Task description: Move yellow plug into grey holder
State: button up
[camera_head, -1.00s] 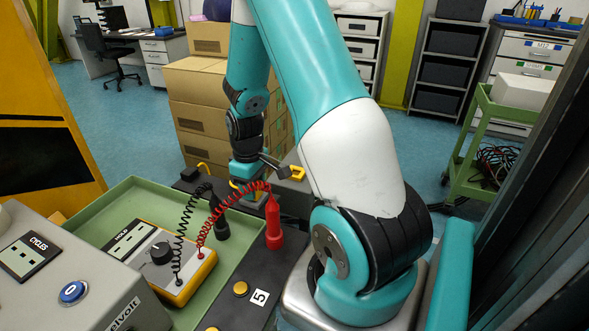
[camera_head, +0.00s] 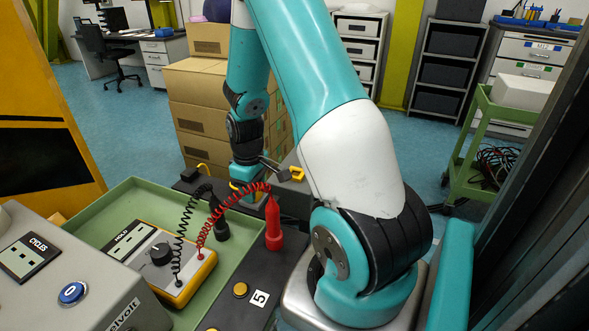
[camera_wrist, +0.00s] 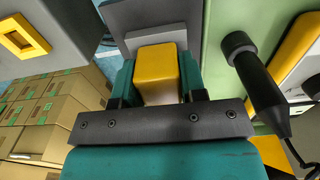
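The yellow plug (camera_wrist: 156,68) shows as a yellow block in the wrist view, between the two teal fingers of my gripper (camera_wrist: 156,75). The fingers lie close against both its sides, with no clear gap. A grey block (camera_wrist: 150,18) stands just beyond the plug; I cannot tell whether it is the grey holder or whether plug and block touch. In the head view my gripper is low at the far end of the dark bench, largely hidden, and the plug cannot be made out for sure there.
A yellow square frame (camera_wrist: 22,38) sits on a grey part at left in the wrist view. A red probe (camera_head: 273,225) and a black probe (camera_wrist: 255,82) with coiled leads stand close by. A yellow meter (camera_head: 162,258) lies in a green tray (camera_head: 100,220). Cardboard boxes (camera_head: 205,95) stand behind.

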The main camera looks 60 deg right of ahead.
jog(key=o, duration=0.6)
jog(key=shift+r, duration=0.1)
